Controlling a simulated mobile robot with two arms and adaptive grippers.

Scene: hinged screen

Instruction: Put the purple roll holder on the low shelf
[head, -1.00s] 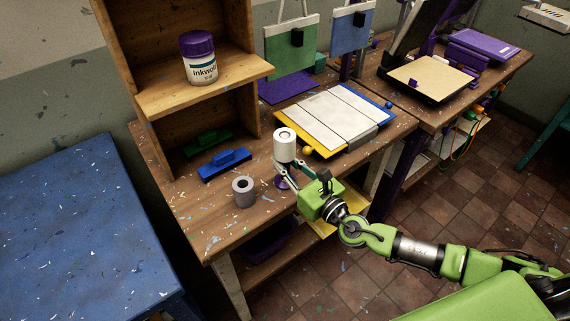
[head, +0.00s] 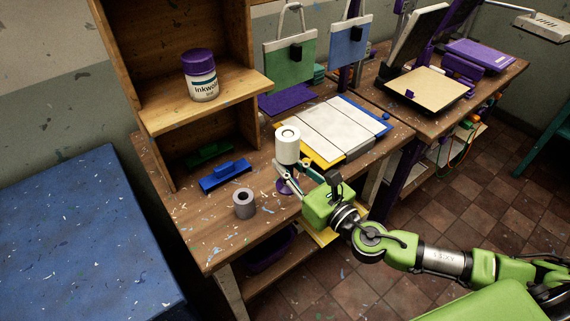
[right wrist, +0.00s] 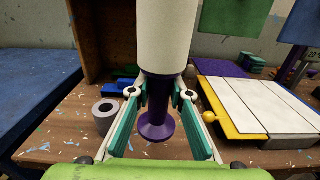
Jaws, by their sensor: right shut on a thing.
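The purple roll holder (head: 286,186) stands upright with a thick white roll (head: 288,146) on it. It also shows in the right wrist view, with its purple stem and round foot (right wrist: 155,129) below the roll. My right gripper (head: 285,171) is shut on the holder's stem just under the roll, near the front edge of the workbench. I cannot tell for sure whether the foot clears the bench. A low wooden shelf (head: 262,284) runs under the bench; its far part is hidden. My left gripper is out of view.
A grey roll (head: 244,212) stands on the bench left of the holder. A purple bin (head: 270,250) sits under the bench. A white board (head: 340,128) lies behind.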

